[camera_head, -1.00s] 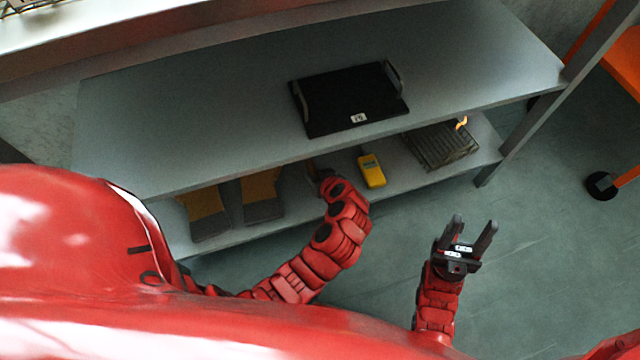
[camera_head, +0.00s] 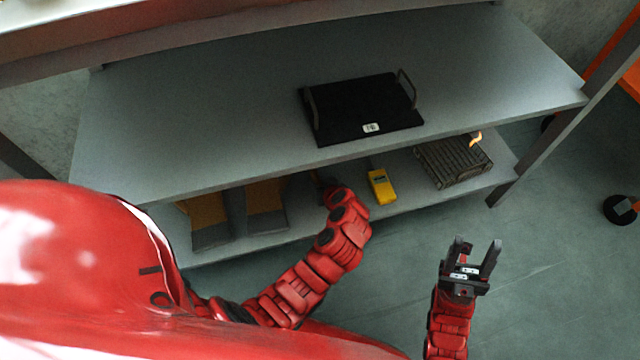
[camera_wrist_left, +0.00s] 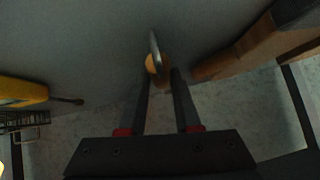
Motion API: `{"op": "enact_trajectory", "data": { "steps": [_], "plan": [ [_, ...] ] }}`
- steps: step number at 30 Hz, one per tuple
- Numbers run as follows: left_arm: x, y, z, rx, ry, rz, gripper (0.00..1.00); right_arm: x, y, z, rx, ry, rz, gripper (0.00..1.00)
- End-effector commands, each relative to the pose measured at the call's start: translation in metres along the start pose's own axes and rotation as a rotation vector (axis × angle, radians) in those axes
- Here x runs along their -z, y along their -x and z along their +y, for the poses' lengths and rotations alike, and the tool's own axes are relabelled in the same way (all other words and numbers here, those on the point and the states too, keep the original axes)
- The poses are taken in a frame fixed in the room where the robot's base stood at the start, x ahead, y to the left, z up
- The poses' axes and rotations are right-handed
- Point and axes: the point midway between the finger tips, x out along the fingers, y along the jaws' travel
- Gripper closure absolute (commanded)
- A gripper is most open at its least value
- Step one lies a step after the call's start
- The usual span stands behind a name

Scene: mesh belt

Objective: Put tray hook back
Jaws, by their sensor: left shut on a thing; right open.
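The tray hook (camera_wrist_left: 155,62) shows in the left wrist view as a thin grey bar with an orange-tan rounded end. It lies between the fingertips of my left gripper (camera_wrist_left: 160,80), which is shut on it over the lower shelf. In the head view my left gripper (camera_head: 325,180) is mostly hidden at the front edge of the upper shelf, and the hook cannot be made out there. My right gripper (camera_head: 474,252) is open and empty, over the floor in front of the shelves.
A black tray (camera_head: 365,108) with two side handles sits on the upper shelf (camera_head: 190,130). On the lower shelf are a yellow handheld device (camera_head: 381,187), a ribbed grey box (camera_head: 455,165) with an orange curved piece, and orange-grey bins (camera_head: 265,205). The upper shelf overhangs my left gripper.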

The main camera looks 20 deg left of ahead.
Motion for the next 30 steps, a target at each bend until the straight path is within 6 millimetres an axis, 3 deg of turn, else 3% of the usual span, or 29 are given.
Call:
{"op": "enact_trajectory", "data": {
  "steps": [5,6,11,22,26,30],
  "plan": [
    [0.001,0.0,0.0,0.0,0.0,0.001,1.0,0.0,0.0,0.0,0.0,0.0,-0.001,0.5],
    [0.001,0.0,0.0,0.0,0.0,0.001,0.61,0.0,0.0,0.0,0.0,0.0,-0.001,0.5],
    [0.001,0.0,0.0,0.0,0.0,0.001,0.34,0.0,0.0,0.0,-0.001,0.0,-0.001,0.5],
    [0.001,0.006,0.0,-0.001,0.0,0.0,0.34,0.0,-0.002,0.001,-0.004,0.001,-0.002,0.5],
    [0.003,0.026,0.001,-0.004,-0.002,0.002,0.34,0.002,-0.009,0.005,-0.018,0.006,-0.002,0.5],
    [0.004,0.063,0.001,-0.007,-0.001,0.002,0.34,0.004,-0.018,0.011,-0.042,0.015,-0.003,0.5]
  ]
}}
